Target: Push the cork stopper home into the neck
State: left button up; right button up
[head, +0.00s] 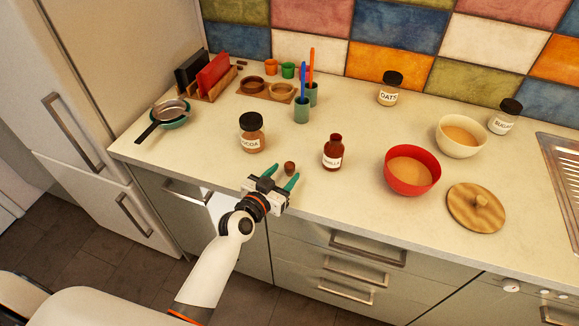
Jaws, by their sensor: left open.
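The cork stopper (290,168) is a small brown piece on the counter, in front of my left gripper's fingers. The bottle (333,155) is dark red-brown with a white label and stands upright to the right of the cork. No stopper shows in its neck (335,138). My left gripper (281,177) is open at the counter's front edge, with its green fingertips apart and pointing toward the cork. The cork appears between or just beyond the fingertips; I cannot tell which. My right gripper is not in view.
A cocoa jar (252,138) stands behind and left of my left gripper. A red bowl (412,173) and a round wooden lid (476,208) are to the right. Green cups (302,111) stand behind. The counter around the bottle is clear.

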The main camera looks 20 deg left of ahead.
aim_at(287, 171)
pick_arm(q)
jog(key=x, duration=0.4)
jog(key=shift+f, duration=0.15)
jog(key=shift+s, duration=0.1)
jog(key=shift+c, duration=0.9)
jog(key=c, duration=0.9)
jog(key=shift+o, duration=0.2)
